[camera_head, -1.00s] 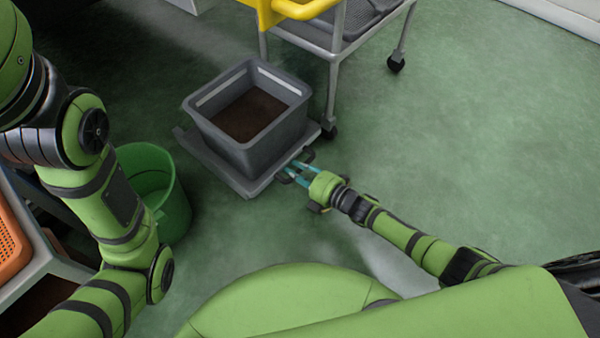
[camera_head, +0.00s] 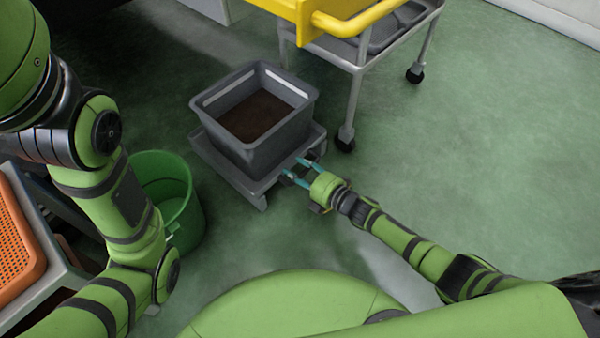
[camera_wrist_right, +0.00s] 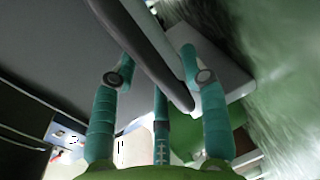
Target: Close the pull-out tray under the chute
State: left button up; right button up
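The pull-out tray (camera_head: 228,168) is a flat grey platform low over the green floor. A grey bin (camera_head: 262,158) with dark brown contents stands upright on it. My right gripper (camera_head: 294,168) is at the tray's near right edge, its teal fingers pointing at it. In the right wrist view a dark grey bar (camera_wrist_right: 148,52), seemingly the tray's handle, runs between the spread fingers (camera_wrist_right: 160,75). The fingers look apart, with a gap beside the bar; contact is unclear. My left arm comes in from the left, but its gripper is out of view. I cannot make out the chute.
A wheeled metal stand (camera_head: 352,98) with a yellow part (camera_head: 300,14) is just behind and right of the tray. A green bucket (camera_head: 186,208) stands left of it, near an orange perforated crate (camera_head: 16,238). The floor at the right is clear.

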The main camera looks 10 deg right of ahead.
jog(key=shift+s+d+f, duration=0.1)
jog(key=shift+s+d, duration=0.1)
jog(key=shift+s, duration=0.05)
jog(key=v, duration=1.1)
jog(key=shift+s, duration=0.3)
jog(key=shift+d, duration=0.2)
